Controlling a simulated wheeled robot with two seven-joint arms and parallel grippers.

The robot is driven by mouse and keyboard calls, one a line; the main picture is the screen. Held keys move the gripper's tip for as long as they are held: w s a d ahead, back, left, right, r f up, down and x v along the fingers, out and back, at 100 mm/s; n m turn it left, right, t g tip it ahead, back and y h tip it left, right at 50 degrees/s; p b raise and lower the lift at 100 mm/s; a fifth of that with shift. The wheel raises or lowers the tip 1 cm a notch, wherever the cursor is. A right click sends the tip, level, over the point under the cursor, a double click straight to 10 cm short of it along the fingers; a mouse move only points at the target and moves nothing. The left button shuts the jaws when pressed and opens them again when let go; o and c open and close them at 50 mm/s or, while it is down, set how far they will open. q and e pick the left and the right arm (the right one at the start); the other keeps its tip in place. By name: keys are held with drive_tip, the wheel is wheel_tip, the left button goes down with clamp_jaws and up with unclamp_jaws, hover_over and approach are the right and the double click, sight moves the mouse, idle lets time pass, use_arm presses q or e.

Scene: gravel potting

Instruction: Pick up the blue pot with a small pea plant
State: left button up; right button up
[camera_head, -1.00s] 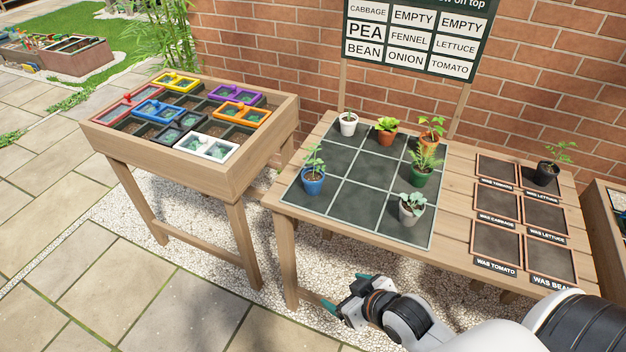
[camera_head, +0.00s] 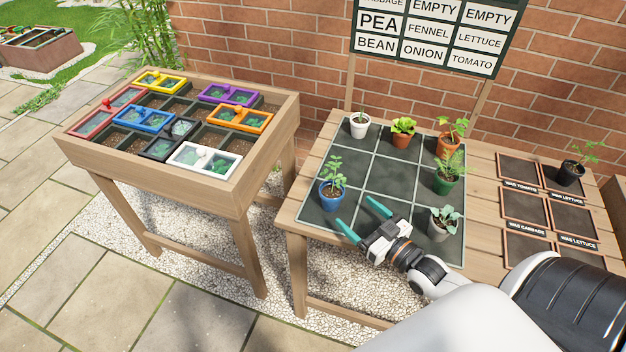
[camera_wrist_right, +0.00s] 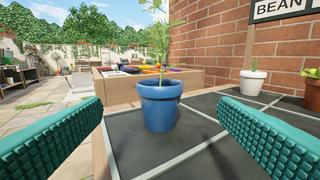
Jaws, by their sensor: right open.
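The blue pot (camera_head: 332,194) with a small pea plant (camera_head: 334,170) stands upright on the front-left square of the dark gridded mat (camera_head: 390,180). My right gripper (camera_head: 362,216) is open and empty over the front of the mat, just to the right of the pot and apart from it. In the right wrist view the blue pot (camera_wrist_right: 160,106) stands ahead, centred between the two teal fingers (camera_wrist_right: 160,142); the plant top is cut off by the frame edge. My left gripper is not in view.
On the mat stand a white pot (camera_head: 359,130), orange pots (camera_head: 402,139), a green pot (camera_head: 446,184) and a grey pot (camera_head: 438,230). A black pot (camera_head: 571,173) stands on the trays at right. A wooden planter (camera_head: 200,188) stands left. A sign (camera_head: 438,36) is behind.

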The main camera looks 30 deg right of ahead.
sight(341, 198)
drive_tip(key=shift+w+r, duration=0.3)
drive_tip(key=shift+w, duration=0.6)
drive_tip(key=w, duration=0.2)
drive_tip(key=w+a, duration=0.1)
drive_tip(key=w, duration=0.1)
drive_tip(key=shift+w+p, duration=0.15)
drive_tip(key=shift+p, duration=0.2)
drive_tip(key=shift+w+a, duration=0.15)
drive_tip(key=shift+w, duration=0.85)
drive_tip(key=w, duration=0.3)
drive_tip(key=shift+w+a+f+p, duration=0.1)
drive_tip(key=shift+a+f+p, duration=0.1)
drive_tip(key=shift+a+p, duration=0.15)
drive_tip(key=shift+w, duration=0.15)
drive_tip(key=shift+c, duration=0.7)
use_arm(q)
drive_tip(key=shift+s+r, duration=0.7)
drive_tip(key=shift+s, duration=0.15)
use_arm(e)
drive_tip(key=c, duration=1)
